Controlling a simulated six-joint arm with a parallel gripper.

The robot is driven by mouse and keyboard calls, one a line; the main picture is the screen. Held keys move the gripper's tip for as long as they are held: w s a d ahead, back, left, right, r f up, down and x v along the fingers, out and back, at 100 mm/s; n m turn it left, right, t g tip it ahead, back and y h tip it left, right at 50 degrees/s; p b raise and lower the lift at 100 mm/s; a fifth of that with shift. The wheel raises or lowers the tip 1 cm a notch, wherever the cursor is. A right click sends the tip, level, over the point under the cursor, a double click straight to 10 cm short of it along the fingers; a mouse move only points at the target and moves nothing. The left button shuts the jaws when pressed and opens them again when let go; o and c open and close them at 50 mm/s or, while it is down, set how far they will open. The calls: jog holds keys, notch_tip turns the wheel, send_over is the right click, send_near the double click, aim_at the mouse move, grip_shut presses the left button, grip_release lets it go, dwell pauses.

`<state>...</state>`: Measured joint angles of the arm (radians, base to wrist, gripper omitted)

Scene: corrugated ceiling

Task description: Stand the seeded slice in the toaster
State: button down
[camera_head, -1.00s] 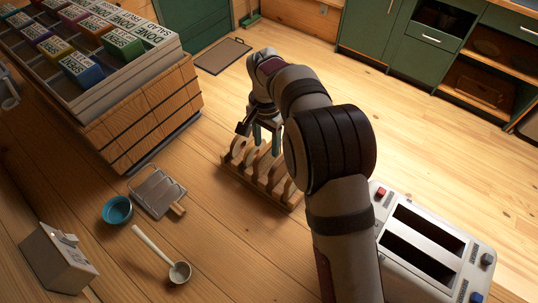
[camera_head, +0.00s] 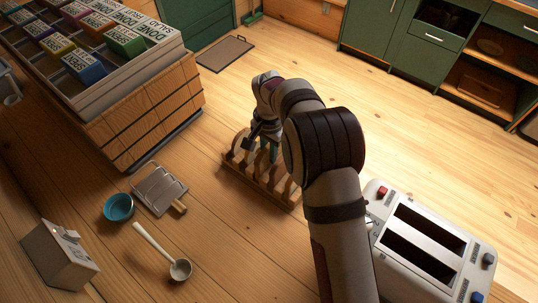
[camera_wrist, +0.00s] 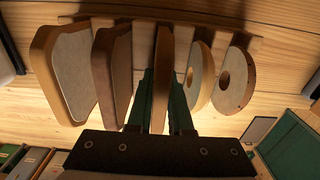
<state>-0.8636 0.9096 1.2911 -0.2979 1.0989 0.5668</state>
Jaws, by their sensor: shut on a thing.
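Two round pieces with centre holes (camera_wrist: 201,76) (camera_wrist: 234,80) are on the right. My gripper (camera_wrist: 161,75) is shut on the brown middle slice (camera_wrist: 164,48), seen edge-on, still in the rack. Its seeds cannot be made out. My gripper (camera_head: 266,150) is low at the rack in the head view. The white toaster (camera_head: 470,268) at the lower right has two dark, empty-looking slots.
A wooden crate (camera_head: 150,118) with labelled boxes stands at the upper left. My arm spans between rack and toaster.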

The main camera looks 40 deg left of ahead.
notch_tip(320, 180, up, 9)
jog(key=shift+m, duration=0.6)
jog(key=w+d+r, duration=0.2)
jog(key=d, duration=0.1)
jog(key=w+d+r, duration=0.1)
jog(key=d, duration=0.1)
jog(key=shift+w+r, duration=0.1)
jog(key=shift+r, duration=0.2)
jog(key=d+r+m, duration=0.4)
jog(key=d+m, duration=0.2)
jog(key=d, duration=0.8)
jog(key=d+r+m, duration=0.4)
jog(key=d+m, duration=0.3)
jog(key=d, duration=0.6)
jog(key=s+d+m, duration=0.4)
jog(key=d, duration=0.3)
jog(key=shift+w+f, duration=0.15)
jog(key=shift+f, duration=1.55)
jog(key=shift+w+f, duration=0.1)
jog(key=shift+f, duration=1.55)
